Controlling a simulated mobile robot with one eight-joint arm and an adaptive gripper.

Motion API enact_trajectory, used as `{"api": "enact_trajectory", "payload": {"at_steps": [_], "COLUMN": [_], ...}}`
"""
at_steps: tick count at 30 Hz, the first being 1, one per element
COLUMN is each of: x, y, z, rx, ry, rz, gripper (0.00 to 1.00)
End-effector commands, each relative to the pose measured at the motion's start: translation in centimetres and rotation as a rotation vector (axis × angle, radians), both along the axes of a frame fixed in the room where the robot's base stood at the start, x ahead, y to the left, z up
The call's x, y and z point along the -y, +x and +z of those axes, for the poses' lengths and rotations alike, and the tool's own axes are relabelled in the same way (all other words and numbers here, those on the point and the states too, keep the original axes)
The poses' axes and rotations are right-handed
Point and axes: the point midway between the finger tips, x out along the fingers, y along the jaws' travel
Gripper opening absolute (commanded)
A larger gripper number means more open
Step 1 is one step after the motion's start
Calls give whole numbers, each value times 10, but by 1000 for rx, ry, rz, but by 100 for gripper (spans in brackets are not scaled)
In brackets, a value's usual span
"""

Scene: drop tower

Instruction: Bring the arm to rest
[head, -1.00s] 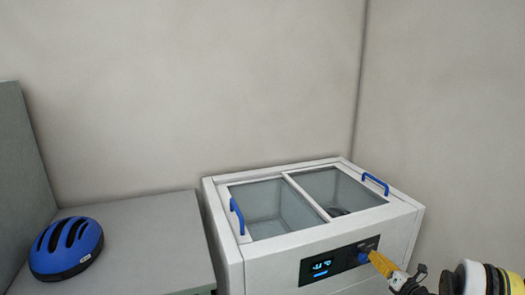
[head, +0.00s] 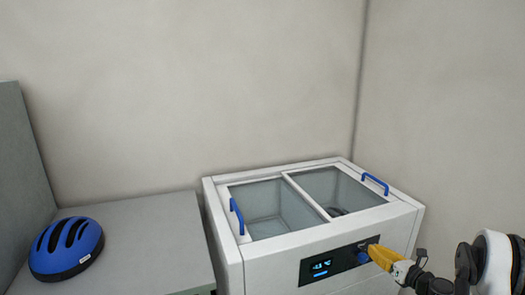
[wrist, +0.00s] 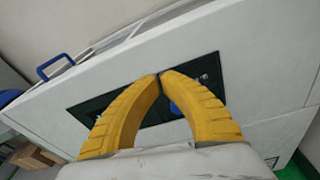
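My gripper (head: 371,249) has yellow fingers and is in front of the white chest's control panel, beside its blue knob (head: 362,257). In the wrist view the two fingertips (wrist: 159,76) meet with nothing seen between them, so it is shut and empty. The blue knob shows partly behind the right finger in the wrist view (wrist: 175,108). I cannot tell whether the fingers touch the panel. The dark panel (head: 313,273) has a lit blue display. My arm comes in from the lower right.
The white chest (head: 232,256) has two glass lids with blue handles (head: 237,216) (head: 376,184), and a dark object (head: 337,211) shows inside on the right. A blue helmet (head: 66,247) lies on the grey counter at left. In the wrist view, brown boxes (wrist: 33,158) are at lower left.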

Motion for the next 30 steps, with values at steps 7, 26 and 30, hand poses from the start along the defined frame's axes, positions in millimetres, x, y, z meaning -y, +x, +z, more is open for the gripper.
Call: {"api": "enact_trajectory", "payload": {"at_steps": [7,26,30], "x": [-82,-216,-220], "y": [-15,-246,-308], "z": [91,197,193], "rx": [25,348,465], "ry": [-579,-1964,-2228], "rz": [205,1021,1251], "gripper": [0,0,0]}}
